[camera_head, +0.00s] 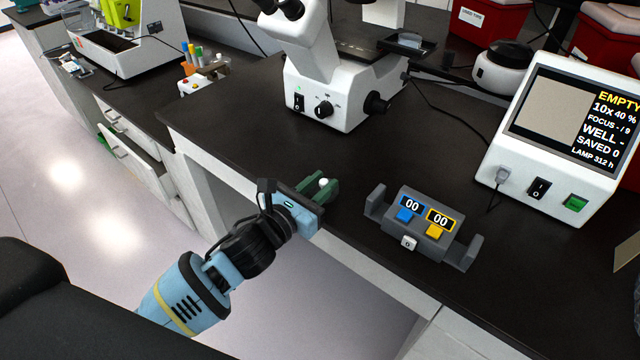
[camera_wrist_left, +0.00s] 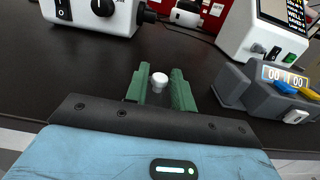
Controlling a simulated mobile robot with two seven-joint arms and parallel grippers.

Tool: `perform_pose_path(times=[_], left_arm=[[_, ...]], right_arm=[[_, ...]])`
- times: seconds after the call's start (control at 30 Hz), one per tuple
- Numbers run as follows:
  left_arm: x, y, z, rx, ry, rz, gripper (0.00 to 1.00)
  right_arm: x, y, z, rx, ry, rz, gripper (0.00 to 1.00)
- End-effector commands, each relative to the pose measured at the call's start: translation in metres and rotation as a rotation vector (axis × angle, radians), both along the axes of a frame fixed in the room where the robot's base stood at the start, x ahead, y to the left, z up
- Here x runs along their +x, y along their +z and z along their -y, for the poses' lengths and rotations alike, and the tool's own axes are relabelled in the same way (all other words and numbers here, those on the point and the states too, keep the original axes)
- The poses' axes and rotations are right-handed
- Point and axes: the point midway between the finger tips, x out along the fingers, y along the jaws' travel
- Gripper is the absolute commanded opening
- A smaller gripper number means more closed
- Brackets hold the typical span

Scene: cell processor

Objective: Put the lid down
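My left gripper (camera_head: 322,188) comes in from the lower left over the front edge of the dark bench (camera_head: 250,125). Its green fingers are closed around a small piece with a round white top, which I take to be the lid (camera_head: 323,183). In the left wrist view the lid (camera_wrist_left: 159,80) stands upright between the two fingertips (camera_wrist_left: 158,92). Its lower part is hidden between the fingers. I cannot tell whether it touches the bench or hangs just above it. My right gripper is not in view.
A grey two-display counter (camera_head: 425,222) stands close to the right of the gripper. A white microscope (camera_head: 325,95) stands behind it, and a white screen unit (camera_head: 555,140) at the right. A rack of coloured pens (camera_head: 205,72) stands at the back left. The bench between gripper and microscope is clear.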

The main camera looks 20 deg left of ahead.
Motion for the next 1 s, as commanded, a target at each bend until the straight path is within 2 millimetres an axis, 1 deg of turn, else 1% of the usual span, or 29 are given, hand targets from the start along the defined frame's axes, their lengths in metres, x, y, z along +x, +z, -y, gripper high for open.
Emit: perform_pose_path(times=[0.03, 0.07, 0.33, 0.47, 0.57, 0.8, 1.0], left_arm=[[0.000, 0.000, 0.000, 0.000, 0.000, 0.000, 0.32], [0.000, 0.000, 0.000, 0.000, 0.000, 0.000, 0.34], [-0.001, 0.000, 0.000, 0.000, 0.000, 0.000, 0.34], [-0.008, -0.001, -0.003, -0.001, 0.000, -0.001, 0.34], [-0.021, -0.001, -0.008, 0.002, 0.000, -0.002, 0.34], [-0.066, -0.003, -0.023, 0.001, -0.002, -0.004, 0.34], [-0.095, -0.003, -0.034, -0.001, 0.000, -0.004, 0.34]], right_arm=[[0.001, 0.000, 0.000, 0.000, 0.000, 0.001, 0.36], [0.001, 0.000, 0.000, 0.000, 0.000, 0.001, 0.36], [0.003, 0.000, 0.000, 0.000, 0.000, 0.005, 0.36], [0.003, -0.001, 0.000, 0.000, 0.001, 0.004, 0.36], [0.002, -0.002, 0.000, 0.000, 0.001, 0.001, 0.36], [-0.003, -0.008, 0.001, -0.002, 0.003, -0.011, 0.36], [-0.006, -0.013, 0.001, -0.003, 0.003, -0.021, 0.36]])
